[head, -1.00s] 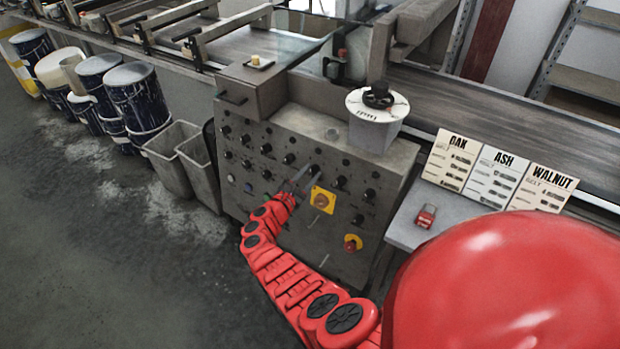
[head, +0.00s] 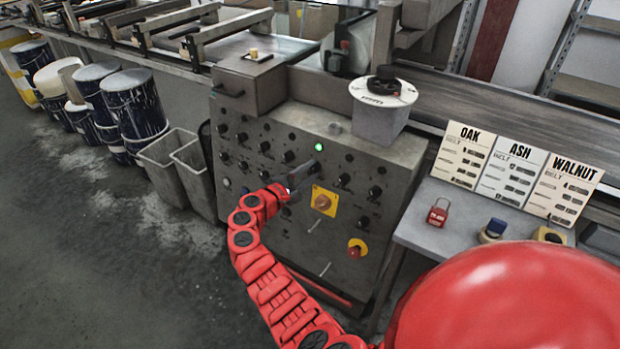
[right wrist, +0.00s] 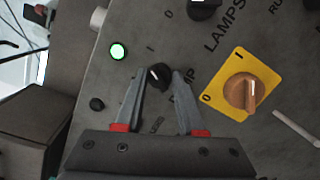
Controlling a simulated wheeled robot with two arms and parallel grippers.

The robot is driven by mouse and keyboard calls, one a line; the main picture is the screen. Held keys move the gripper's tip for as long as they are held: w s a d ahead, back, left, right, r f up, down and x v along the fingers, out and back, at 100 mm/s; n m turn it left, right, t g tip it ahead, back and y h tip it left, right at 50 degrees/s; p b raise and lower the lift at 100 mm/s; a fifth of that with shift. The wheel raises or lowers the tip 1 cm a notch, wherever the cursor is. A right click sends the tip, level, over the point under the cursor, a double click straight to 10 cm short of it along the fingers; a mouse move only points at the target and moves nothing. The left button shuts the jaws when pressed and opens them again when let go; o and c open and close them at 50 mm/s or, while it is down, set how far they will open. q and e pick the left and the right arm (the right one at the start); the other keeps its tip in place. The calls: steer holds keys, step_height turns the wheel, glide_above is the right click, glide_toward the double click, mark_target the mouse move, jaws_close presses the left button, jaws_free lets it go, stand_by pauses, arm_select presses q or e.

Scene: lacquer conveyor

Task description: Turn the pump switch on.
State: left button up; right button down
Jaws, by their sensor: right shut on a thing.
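The pump switch (right wrist: 158,76) is a small black rotary knob on the grey control panel (head: 385,170). In the right wrist view its white mark points roughly toward the "I". Its label, ending in "MP", is partly hidden between the fingers. My right gripper (right wrist: 160,82) is shut on the knob, a finger on each side; in the head view the gripper (head: 305,175) touches the panel's upper middle. A green lamp (right wrist: 118,51) beside the switch is lit, and it also glows in the head view (head: 319,147). My left gripper is not in view.
A yellow-plated orange rotary switch (right wrist: 241,92) lies close right of the gripper. A red emergency button (head: 356,249) is lower right. Several other black knobs surround the switch. A side table (head: 415,225) with a red padlock (head: 437,213) stands right; grey bins (head: 195,175) stand left.

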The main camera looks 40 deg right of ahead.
steer(key=shift+m, duration=0.3)
stand_by(0.4)
steer(key=c, duration=0.5)
jaws_free()
steer(key=shift+a, duration=0.1)
steer(key=v, duration=1.7)
steer(key=shift+w+a+r, duration=0.1)
